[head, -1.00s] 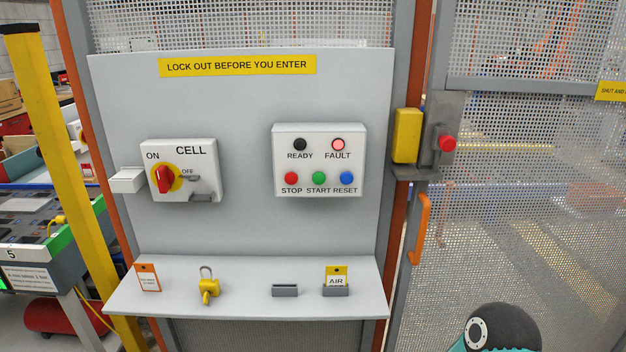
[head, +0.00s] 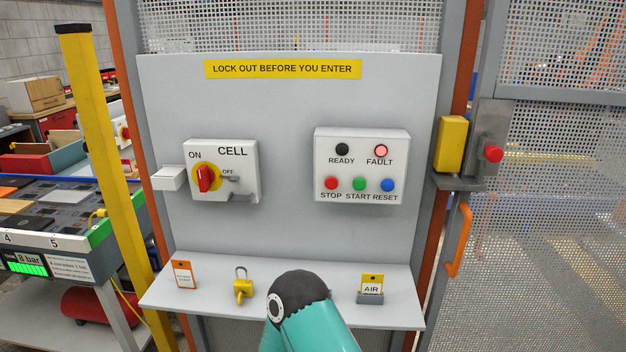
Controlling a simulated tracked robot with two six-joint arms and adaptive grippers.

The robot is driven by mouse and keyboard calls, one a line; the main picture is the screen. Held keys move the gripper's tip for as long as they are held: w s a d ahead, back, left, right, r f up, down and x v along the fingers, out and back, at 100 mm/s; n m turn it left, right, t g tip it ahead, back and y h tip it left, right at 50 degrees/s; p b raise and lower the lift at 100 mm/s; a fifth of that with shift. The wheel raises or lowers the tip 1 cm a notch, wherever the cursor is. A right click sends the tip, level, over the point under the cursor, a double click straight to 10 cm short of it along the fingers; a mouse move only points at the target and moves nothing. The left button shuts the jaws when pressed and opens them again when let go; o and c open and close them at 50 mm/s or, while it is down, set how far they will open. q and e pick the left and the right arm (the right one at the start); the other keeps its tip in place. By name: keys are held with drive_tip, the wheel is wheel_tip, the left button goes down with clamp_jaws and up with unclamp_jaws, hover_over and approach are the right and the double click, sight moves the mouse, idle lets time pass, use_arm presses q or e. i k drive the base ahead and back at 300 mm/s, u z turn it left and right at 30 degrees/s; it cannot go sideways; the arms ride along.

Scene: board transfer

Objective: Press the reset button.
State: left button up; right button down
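The blue reset button (head: 387,185) sits at the lower right of the white control box (head: 362,203) on the grey panel. Beside it are the green start button (head: 359,184) and the red stop button (head: 331,183). Above, the fault lamp (head: 381,151) looks lit pinkish red and the ready lamp (head: 342,150) is dark. A teal and black arm link of mine rises from the bottom middle, in front of the shelf and below the box. Neither gripper shows in the head view, and nothing is touching the buttons.
The shelf (head: 213,301) holds a yellow padlock (head: 243,289), an orange tag (head: 183,274) and the AIR tag (head: 371,284). A red rotary switch (head: 205,178) is on the left. A yellow post (head: 101,170) and the gate's orange handle (head: 459,240) flank the panel.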

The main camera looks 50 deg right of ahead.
sight(387, 185)
drive_tip(key=z, duration=0.6)
drive_tip(key=i, duration=0.15)
drive_tip(key=u, duration=1.5)
drive_tip(key=k, duration=1)
drive_tip(key=u, duration=1)
drive_tip(key=i, duration=0.1)
drive_tip(key=z, duration=3.6)
drive_tip(key=i, duration=0.15)
drive_tip(key=u, duration=1.45)
